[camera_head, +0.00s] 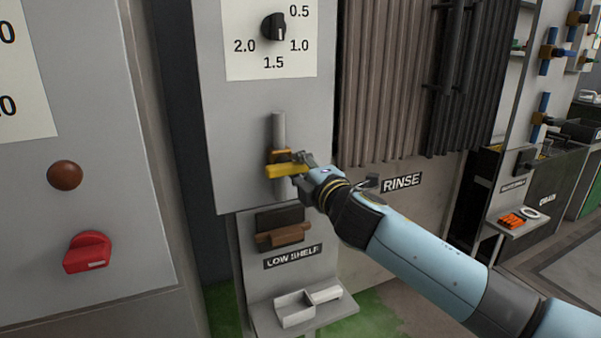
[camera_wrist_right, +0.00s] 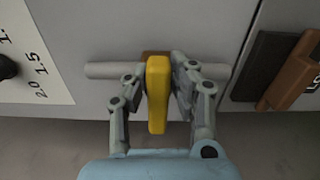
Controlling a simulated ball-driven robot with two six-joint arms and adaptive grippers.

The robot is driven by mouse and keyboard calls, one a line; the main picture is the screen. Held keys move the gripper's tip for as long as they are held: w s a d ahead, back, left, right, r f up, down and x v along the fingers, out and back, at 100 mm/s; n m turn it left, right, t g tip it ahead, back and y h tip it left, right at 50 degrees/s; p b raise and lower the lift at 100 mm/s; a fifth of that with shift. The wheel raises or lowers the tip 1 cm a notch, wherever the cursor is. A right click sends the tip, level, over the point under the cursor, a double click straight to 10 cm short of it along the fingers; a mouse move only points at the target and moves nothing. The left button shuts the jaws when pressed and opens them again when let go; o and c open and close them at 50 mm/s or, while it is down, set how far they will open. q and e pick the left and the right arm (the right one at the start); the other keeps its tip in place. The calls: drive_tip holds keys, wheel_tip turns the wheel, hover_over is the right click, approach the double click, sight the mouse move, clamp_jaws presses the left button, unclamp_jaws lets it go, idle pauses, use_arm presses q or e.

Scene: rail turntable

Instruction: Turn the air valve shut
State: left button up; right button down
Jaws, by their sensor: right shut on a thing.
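The air valve has a yellow lever handle (camera_head: 285,170) on a short vertical grey pipe (camera_head: 279,128), fixed to a grey panel (camera_head: 235,160). In the head view the handle lies roughly level, across the pipe. My right gripper (camera_head: 297,163) is at the handle. In the right wrist view the yellow handle (camera_wrist_right: 158,95) is between the two fingers of my right gripper (camera_wrist_right: 158,85), which are shut on it. There the pipe (camera_wrist_right: 105,70) runs sideways behind the handle. My left gripper is not in either view.
A black dial (camera_head: 273,27) is above the valve. Below are a brown handle (camera_head: 283,236), a LOW SHELF label and a small shelf with a white tray (camera_head: 295,309). A red knob (camera_head: 87,252) is at left. Ribbed brown panels and a RINSE label (camera_head: 402,182) are right.

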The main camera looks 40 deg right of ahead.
drive_tip(key=shift+w+r+m, duration=0.1)
drive_tip(key=shift+r+m, duration=0.25)
drive_tip(key=shift+m, duration=0.05)
drive_tip(key=c, duration=1.3)
unclamp_jaws()
drive_tip(key=shift+o, duration=0.7)
drive_tip(key=shift+f, duration=0.2)
drive_tip(key=shift+s+a+f, duration=0.1)
drive_tip(key=shift+s+f, duration=0.05)
drive_tip(key=shift+s, duration=0.3)
drive_tip(key=v, duration=1.1)
drive_tip(key=shift+a+r, duration=0.1)
drive_tip(key=shift+r, duration=0.1)
